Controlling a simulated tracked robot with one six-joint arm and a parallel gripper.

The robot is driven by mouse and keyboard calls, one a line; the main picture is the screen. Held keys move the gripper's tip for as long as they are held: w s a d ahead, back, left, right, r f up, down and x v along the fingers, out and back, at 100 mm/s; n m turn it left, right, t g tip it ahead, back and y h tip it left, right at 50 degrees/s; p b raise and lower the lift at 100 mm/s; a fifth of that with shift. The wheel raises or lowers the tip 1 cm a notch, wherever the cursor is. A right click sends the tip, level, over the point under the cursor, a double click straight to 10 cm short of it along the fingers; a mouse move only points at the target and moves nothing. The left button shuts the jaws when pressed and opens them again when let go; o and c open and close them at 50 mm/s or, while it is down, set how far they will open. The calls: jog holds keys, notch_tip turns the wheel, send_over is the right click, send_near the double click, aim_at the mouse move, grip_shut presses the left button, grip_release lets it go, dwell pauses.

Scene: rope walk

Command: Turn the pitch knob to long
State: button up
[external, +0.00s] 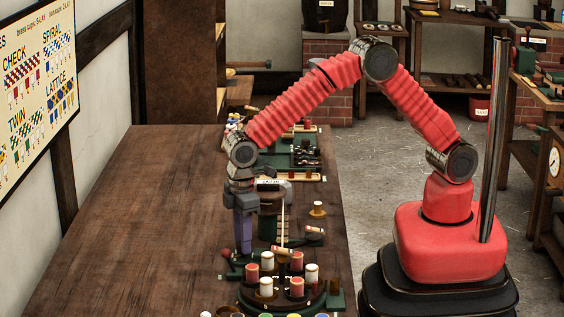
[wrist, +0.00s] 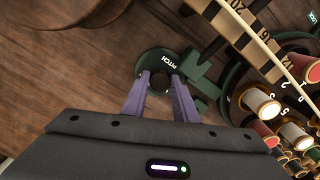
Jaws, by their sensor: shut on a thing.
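The pitch knob (wrist: 160,87) is a small dark round part on a green plate (wrist: 150,65) lettered PITCH, at the middle of the wrist view. My gripper (wrist: 161,78) has its two purple fingers on either side of the knob, shut on it. In the external view my gripper (external: 243,250) points straight down at the near right part of the bench, behind the round bobbin plate. The knob is hidden there by the fingers. The short and long marks are not readable, so I cannot tell the knob's setting.
A round green plate (external: 250,299) with several red and white bobbins stands just in front of my gripper. A numbered scale strip (wrist: 243,22) runs close by in the wrist view. The bench's left side (external: 130,220) is clear.

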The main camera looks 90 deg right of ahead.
jog(key=o, duration=1.1)
jog(key=shift+c, duration=0.2)
jog(key=shift+r, duration=0.1)
notch_tip(320, 180, up, 14)
jog(key=shift+f, duration=0.25)
jog(key=shift+a, duration=0.1)
